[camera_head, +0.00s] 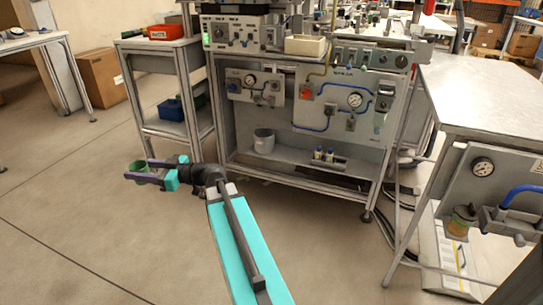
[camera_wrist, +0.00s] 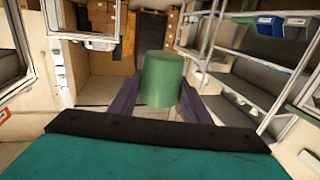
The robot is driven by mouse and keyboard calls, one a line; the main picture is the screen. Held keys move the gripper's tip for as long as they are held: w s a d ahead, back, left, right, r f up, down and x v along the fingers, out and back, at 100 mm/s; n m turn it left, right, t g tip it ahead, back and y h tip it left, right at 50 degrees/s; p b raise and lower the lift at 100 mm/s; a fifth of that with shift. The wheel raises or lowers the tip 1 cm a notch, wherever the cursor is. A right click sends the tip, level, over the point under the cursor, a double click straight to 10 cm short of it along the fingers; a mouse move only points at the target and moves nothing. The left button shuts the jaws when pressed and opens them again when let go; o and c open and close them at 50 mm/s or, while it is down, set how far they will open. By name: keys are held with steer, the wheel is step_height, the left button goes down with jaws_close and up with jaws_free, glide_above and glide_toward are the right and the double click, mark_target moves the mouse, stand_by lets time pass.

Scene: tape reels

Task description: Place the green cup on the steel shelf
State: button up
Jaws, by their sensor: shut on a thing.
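The green cup (camera_head: 139,166) is between the fingers of my gripper (camera_head: 143,171), left of centre in the head view, held clear in the air above the floor. In the wrist view the cup (camera_wrist: 163,78) is a plain green cylinder with a dark finger on each side of my gripper (camera_wrist: 160,103). Grey metal shelf surfaces show in the head view: the lower shelf of the middle bench (camera_head: 300,168) and the side stand (camera_head: 178,128) to its left. I cannot tell which one is the steel shelf. My gripper is apart from both.
A grey pot (camera_head: 264,141) and small bottles (camera_head: 323,155) stand on the bench's lower shelf. A blue bin (camera_head: 172,109) and a red box (camera_head: 165,32) sit on the side stand. A steel table (camera_head: 485,95) is at right. The floor at left is clear.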

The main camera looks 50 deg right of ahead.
steer(key=d+m+t+h, duration=0.2)
steer(key=d+m+h, duration=0.95)
steer(key=d, duration=2.45)
steer(key=s+d+f+m+g+h, duration=0.2)
steer(key=s+d+h, duration=0.4)
steer(key=d, duration=0.8)
steer(key=s+d+f+m+g+h, duration=0.3)
steer(key=s+d+f+h, duration=0.3)
steer(key=s+d, duration=0.5)
steer(key=d, duration=0.4)
steer(key=shift+s+g+p, duration=0.15)
steer(key=shift+g+p, duration=0.25)
steer(key=shift+f+b, duration=2)
steer(key=shift+f, duration=1.05)
steer(key=shift+f+b, duration=1.1)
steer(key=shift+f, duration=0.8)
